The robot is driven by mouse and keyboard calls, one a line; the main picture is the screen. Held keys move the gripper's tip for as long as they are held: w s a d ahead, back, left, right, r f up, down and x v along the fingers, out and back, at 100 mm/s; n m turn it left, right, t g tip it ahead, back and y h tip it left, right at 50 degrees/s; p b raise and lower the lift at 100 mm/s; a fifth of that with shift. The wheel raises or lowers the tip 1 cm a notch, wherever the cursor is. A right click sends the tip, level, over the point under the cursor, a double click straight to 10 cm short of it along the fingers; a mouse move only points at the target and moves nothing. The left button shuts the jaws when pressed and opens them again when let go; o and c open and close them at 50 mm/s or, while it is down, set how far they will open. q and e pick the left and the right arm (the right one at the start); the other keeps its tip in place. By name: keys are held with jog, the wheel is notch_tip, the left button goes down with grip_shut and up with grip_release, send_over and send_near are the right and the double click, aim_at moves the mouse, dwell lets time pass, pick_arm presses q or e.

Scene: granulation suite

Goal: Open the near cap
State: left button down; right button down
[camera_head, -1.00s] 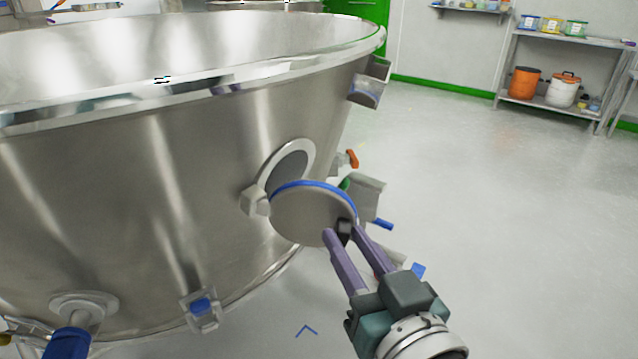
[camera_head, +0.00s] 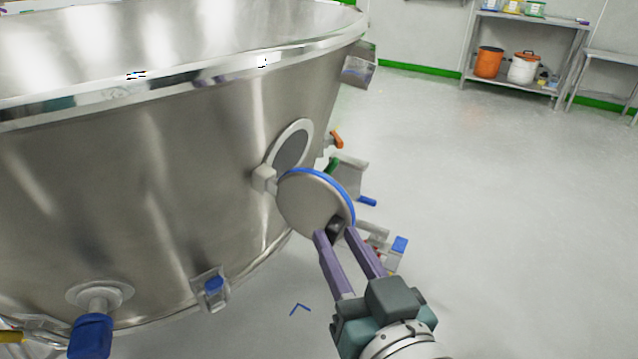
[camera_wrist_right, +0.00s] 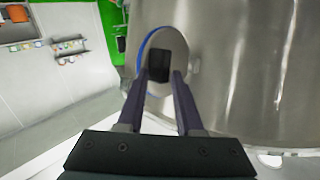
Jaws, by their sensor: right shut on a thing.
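The near cap (camera_head: 311,206) is a round grey disc with a blue rim on the side of the big steel vessel (camera_head: 150,170). It stands swung out from its round port (camera_head: 291,148), joined by a hinge block (camera_head: 264,178) at its left. My right gripper (camera_head: 331,236) is shut on the cap's dark handle (camera_head: 336,229) at the lower right of the disc. In the right wrist view the dark handle (camera_wrist_right: 159,65) lies between the purple fingers, with the cap's blue rim (camera_wrist_right: 143,48) behind. My left gripper is not in view.
Blue-handled fittings (camera_head: 213,285) and a blue-ended valve (camera_head: 92,334) stick out low on the vessel. More brackets with orange, green and blue parts (camera_head: 347,172) stand right of the cap. The floor (camera_head: 490,220) to the right is clear up to a shelf rack (camera_head: 520,85).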

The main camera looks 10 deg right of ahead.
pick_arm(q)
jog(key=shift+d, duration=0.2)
pick_arm(e)
jog(key=shift+w+a+r+y, duration=0.15)
jog(key=shift+a+r+y, duration=0.25)
jog(key=shift+a, duration=0.2)
jog(key=c, duration=0.9)
grip_release()
jog(key=shift+w+a, duration=0.1)
jog(key=shift+o, duration=0.7)
jog(key=shift+w+a, duration=0.2)
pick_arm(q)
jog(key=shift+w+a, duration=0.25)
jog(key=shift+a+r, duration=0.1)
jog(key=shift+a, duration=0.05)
pick_arm(e)
jog(key=shift+s, duration=0.15)
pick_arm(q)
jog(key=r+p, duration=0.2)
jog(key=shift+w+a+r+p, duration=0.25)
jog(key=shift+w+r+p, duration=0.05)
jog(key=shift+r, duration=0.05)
pick_arm(e)
jog(key=s+d, duration=0.2)
jog(key=s, duration=0.8)
jog(key=shift+d, duration=0.1)
